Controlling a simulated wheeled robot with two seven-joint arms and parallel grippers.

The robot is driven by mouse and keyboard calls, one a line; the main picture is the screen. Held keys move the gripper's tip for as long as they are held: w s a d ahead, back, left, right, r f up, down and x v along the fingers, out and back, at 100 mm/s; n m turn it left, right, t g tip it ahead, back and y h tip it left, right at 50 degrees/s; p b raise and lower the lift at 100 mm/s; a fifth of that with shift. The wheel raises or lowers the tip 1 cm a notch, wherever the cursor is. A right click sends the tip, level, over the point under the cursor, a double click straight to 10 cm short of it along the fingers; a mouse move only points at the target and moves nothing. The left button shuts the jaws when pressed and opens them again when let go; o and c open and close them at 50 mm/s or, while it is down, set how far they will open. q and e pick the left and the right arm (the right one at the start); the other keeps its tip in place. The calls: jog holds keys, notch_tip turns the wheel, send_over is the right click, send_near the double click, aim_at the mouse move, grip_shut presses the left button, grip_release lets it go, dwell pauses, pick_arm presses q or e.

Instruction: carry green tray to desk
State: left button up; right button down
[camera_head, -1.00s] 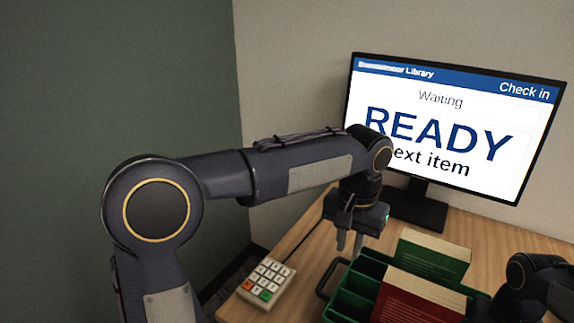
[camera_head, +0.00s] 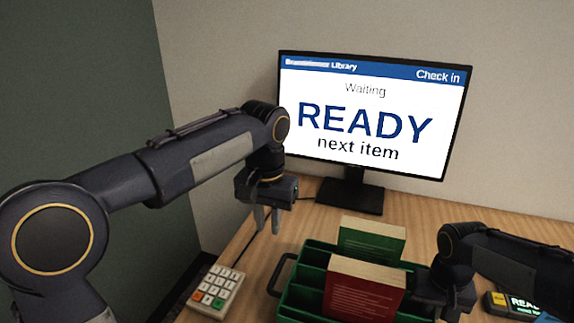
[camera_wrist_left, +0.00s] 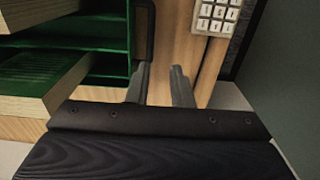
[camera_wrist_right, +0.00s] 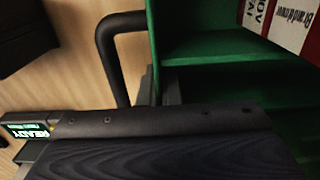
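The green tray (camera_head: 312,257) is on the wooden desk, with dividers and a dark handle (camera_head: 284,272) at its left side. It holds a green book (camera_head: 372,238) and a red book (camera_head: 363,290), both upright. My left gripper (camera_head: 268,219) is open and empty, above and behind the left handle. In the left wrist view its fingers (camera_wrist_left: 162,87) are apart, beside the tray. My right gripper (camera_head: 442,300) is at the tray's right side, its tips hidden in the head view. In the right wrist view its fingers (camera_wrist_right: 160,88) are close together at the tray wall, beside another dark handle (camera_wrist_right: 108,60).
A monitor (camera_head: 365,115) reading "READY next item" stands at the back of the desk. A keypad (camera_head: 216,288) lies left of the tray. A small device with a lit screen (camera_head: 520,303) lies at the right. Bare desk (camera_head: 430,222) shows behind the tray.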

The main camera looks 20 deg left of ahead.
jog(key=shift+r, duration=0.1)
pick_arm(q)
jog(key=a+r, duration=0.1)
jog(key=a, duration=0.1)
jog(key=a+r, duration=0.1)
jog(key=shift+a, duration=0.4)
pick_arm(e)
jog(key=c, duration=1.8)
grip_release()
jog(key=shift+o, duration=0.2)
notch_tip(320, 180, up, 14)
